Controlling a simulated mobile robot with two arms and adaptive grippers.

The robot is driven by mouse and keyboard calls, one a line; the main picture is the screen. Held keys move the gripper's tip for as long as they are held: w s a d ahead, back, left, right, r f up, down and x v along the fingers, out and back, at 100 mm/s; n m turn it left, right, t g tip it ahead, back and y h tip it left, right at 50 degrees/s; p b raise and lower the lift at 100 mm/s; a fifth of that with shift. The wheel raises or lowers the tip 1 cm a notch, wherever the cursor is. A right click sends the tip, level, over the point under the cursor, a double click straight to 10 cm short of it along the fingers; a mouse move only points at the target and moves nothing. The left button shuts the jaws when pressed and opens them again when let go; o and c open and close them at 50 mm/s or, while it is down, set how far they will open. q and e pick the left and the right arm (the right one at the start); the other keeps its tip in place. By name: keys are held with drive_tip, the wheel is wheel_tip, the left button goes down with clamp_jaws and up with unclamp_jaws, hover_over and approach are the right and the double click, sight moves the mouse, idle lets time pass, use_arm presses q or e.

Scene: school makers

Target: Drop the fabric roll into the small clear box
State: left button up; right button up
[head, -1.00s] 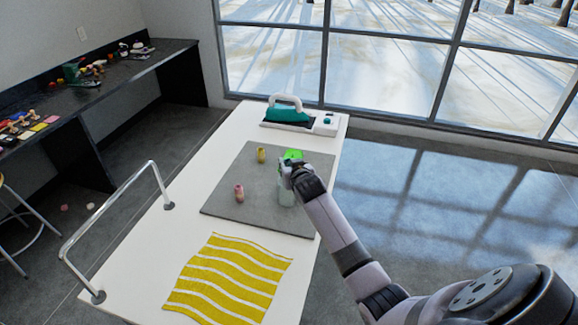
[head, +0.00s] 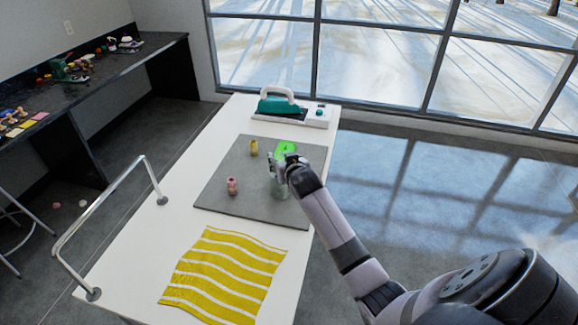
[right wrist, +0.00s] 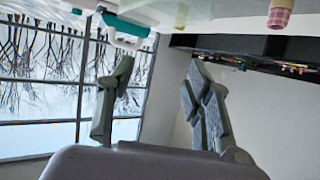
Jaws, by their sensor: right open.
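A small pinkish roll (head: 232,186) stands on the grey mat (head: 225,203), and a small yellow roll (head: 254,148) stands farther back. I cannot tell for sure which is the fabric roll. A small clear box (head: 281,190) seems to be on the mat's right side, partly hidden by my right gripper (head: 283,166). The gripper is above or beside it. In the right wrist view the fingers of the right gripper (right wrist: 160,68) are spread with nothing between them. The pinkish roll also shows at that view's top right (right wrist: 279,14), outside the fingers. My left gripper is out of view.
A bright green item (head: 286,147) is just behind the right gripper. A teal and white iron-like device (head: 282,103) stands at the table's far end. A yellow-and-white striped cloth (head: 225,275) lies in front. A metal rail (head: 100,212) edges the left side.

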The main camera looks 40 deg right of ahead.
drive_tip(key=v, duration=1)
drive_tip(key=shift+s+f, duration=0.1)
